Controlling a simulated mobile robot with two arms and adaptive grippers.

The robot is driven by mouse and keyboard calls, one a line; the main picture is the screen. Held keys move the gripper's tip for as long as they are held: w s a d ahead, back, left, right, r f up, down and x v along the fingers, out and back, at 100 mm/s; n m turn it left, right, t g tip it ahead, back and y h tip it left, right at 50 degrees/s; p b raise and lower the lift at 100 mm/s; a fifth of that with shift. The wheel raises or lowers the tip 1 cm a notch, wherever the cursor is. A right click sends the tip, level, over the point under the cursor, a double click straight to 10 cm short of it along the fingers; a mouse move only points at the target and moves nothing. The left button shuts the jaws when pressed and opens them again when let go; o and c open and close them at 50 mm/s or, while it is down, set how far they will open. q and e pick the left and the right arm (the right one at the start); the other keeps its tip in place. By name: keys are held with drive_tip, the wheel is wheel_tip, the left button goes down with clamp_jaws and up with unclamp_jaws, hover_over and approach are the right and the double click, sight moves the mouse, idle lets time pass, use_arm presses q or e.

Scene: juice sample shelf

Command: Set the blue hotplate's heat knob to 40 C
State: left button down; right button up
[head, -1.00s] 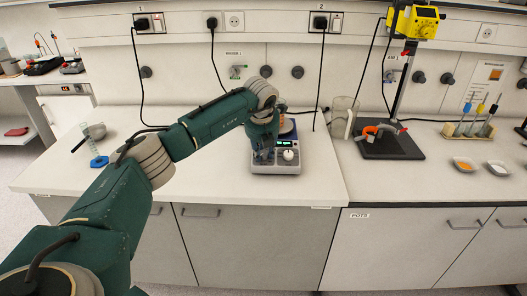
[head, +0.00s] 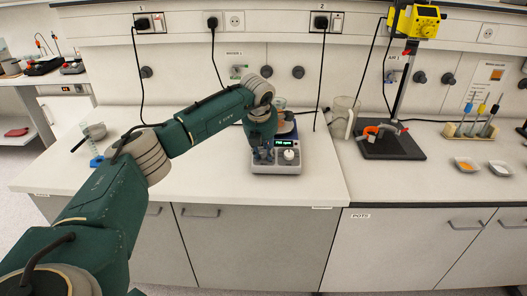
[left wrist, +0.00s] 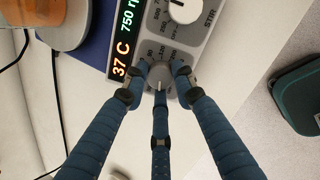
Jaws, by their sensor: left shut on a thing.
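The blue hotplate (head: 276,166) stands on the left bench, with its grey control panel facing front. In the left wrist view its display (left wrist: 125,45) reads 37 C and 750 rpm. The heat knob (left wrist: 160,74) is grey, inside a ring of printed numbers. My left gripper (head: 263,158) is over the left part of the panel. In the left wrist view its three blue fingers (left wrist: 160,82) are shut around the heat knob and partly cover its scale, so the exact setting is hard to read. The white STIR knob (left wrist: 183,10) is beside it, untouched. My right gripper is not in view.
A beaker (left wrist: 32,22) with orange-brown content is at the hotplate's top. A clear jug (head: 341,118) and a dark-based stand (head: 392,145) are to the right. The bench front is clear.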

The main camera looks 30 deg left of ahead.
use_arm(q)
drive_tip(key=shift+w+r, duration=0.2)
drive_tip(key=shift+r, duration=0.05)
drive_tip(key=c, duration=1.5)
unclamp_jaws()
drive_tip(key=shift+c, duration=0.2)
drive_tip(key=shift+o, duration=0.7)
drive_tip(key=shift+d+f, duration=0.1)
drive_tip(key=shift+f, duration=0.05)
drive_tip(key=shift+s, duration=0.1)
drive_tip(key=v, duration=1.2)
